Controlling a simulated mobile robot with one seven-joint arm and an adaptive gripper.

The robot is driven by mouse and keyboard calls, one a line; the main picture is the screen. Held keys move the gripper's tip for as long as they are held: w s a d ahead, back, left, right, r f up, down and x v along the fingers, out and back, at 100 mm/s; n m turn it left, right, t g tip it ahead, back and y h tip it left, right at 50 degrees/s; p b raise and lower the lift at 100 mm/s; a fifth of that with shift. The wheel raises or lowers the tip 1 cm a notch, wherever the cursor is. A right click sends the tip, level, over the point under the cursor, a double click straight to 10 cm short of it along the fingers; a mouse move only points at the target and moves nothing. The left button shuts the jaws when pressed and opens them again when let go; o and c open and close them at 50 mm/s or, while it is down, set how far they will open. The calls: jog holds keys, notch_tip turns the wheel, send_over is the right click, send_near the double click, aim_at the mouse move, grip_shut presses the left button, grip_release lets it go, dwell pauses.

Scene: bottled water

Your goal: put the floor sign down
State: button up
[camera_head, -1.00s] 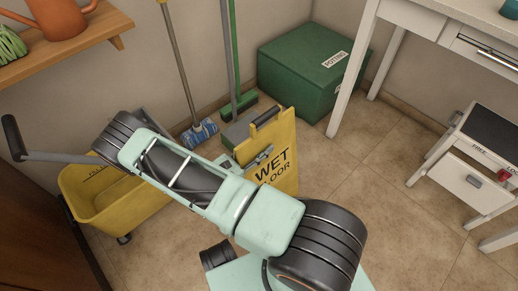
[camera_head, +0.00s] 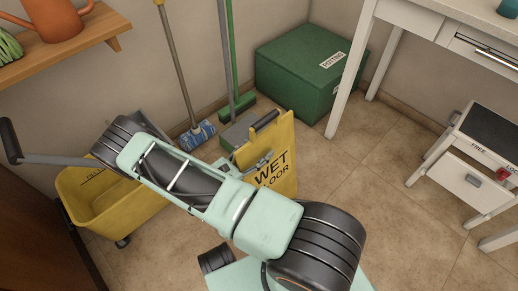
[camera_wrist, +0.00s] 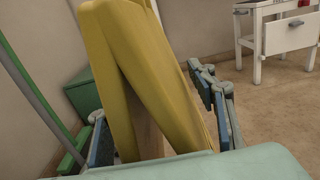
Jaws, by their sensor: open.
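The yellow floor sign (camera_head: 281,143) stands upright in the head view, with black "WET FLOOR" lettering on its face. Its lower left part is hidden behind my arm, and I cannot clearly see its feet on the floor. My gripper (camera_head: 258,163) is at the sign's left side in the head view, partly hidden. In the wrist view the sign (camera_wrist: 150,70) rises between the two fingers of my gripper (camera_wrist: 155,120). The fingers are open, one on each side of it. I cannot tell whether either finger touches it.
A yellow mop bucket (camera_head: 80,205) stands left of my arm. A mop (camera_head: 197,134) and a green broom (camera_head: 238,104) lean on the wall behind. A green box (camera_head: 300,75) sits in the corner. Floor between is clear.

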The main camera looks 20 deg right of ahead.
jog(key=p+v, duration=0.2)
jog(key=v, duration=0.9)
jog(key=shift+a, duration=0.4)
jog(key=shift+s, duration=0.1)
